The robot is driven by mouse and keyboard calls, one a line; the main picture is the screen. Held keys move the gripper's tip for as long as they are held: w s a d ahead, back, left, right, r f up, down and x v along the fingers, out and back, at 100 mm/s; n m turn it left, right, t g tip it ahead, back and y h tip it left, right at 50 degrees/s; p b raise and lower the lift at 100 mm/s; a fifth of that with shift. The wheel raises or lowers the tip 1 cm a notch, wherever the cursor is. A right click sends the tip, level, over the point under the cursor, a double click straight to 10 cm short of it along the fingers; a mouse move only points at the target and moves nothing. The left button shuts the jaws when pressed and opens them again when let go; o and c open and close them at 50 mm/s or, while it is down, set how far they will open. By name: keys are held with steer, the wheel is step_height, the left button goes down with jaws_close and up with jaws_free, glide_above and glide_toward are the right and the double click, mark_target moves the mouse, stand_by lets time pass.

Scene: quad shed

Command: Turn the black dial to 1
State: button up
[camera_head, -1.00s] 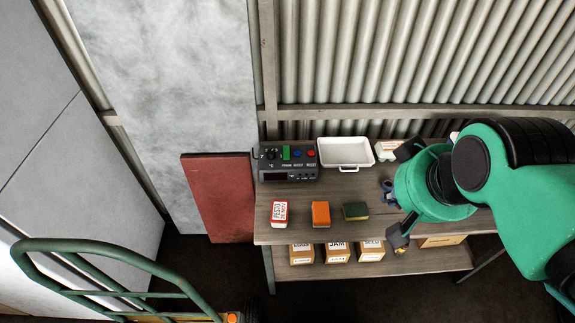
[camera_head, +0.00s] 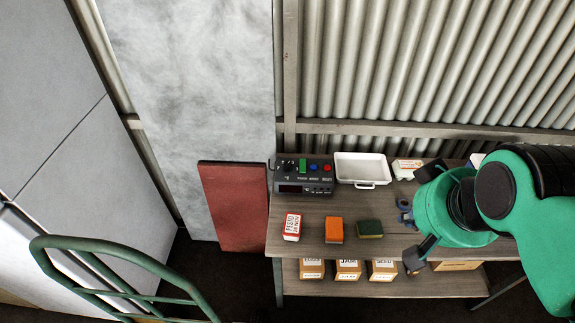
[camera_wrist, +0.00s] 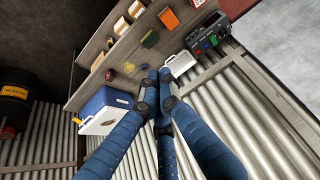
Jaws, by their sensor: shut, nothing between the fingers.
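The black dial (camera_head: 289,167) is a small round knob at the left end of a dark grey control box (camera_head: 318,187) at the back left of the table. To its right on the box are a green part, a blue button and a red button. The dial's mark and numbers are too small to read. The control box also shows at the upper right of the wrist view (camera_wrist: 207,38). My gripper (camera_wrist: 160,75) has its blue fingers together and empty. It is well right of the dial, not touching it. In the head view my arm largely hides it.
A white tray (camera_head: 361,168) stands just right of the box, between it and my arm. A pesto carton (camera_head: 292,227), an orange block (camera_head: 334,229) and a sponge (camera_head: 370,229) stand in front. A green-railed cart (camera_head: 110,260) is at lower left. Corrugated wall rises behind.

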steer(key=o, duration=0.8)
steer(key=shift+w+r, duration=0.1)
steer(key=o, duration=0.3)
steer(key=shift+w+r, duration=0.2)
steer(key=shift+w, duration=0.05)
steer(key=w+a+r+n+g+p, duration=0.1)
steer(key=w+a+r+n+p, duration=0.15)
steer(key=w, duration=0.95)
steer(key=w+a+r+n+g+p, duration=0.15)
steer(key=w+a+p, duration=0.25)
steer(key=w, duration=0.9)
steer(key=w+a+f+g+p, duration=0.15)
steer(key=w+a+f, duration=0.25)
steer(key=w, duration=0.4)
steer(key=w+a+f+p, duration=0.3)
steer(key=w, duration=0.4)
steer(key=w+a+f+n+p, duration=0.1)
steer(key=w+a+f, duration=0.3)
steer(key=f, duration=0.4)
steer(key=w+a+f+n+g+p, duration=0.1)
steer(key=w+a+f, duration=0.3)
steer(key=f, duration=0.4)
steer(key=w+a+f+n+p, duration=0.1)
steer(key=w+a+f+p, duration=0.2)
steer(key=f, duration=0.5)
steer(key=shift+w+a+f+n+g, duration=0.15)
steer(key=shift+w+a+n+g, duration=0.15)
steer(key=shift+w+a, duration=0.15)
steer(key=shift+d+f, duration=0.1)
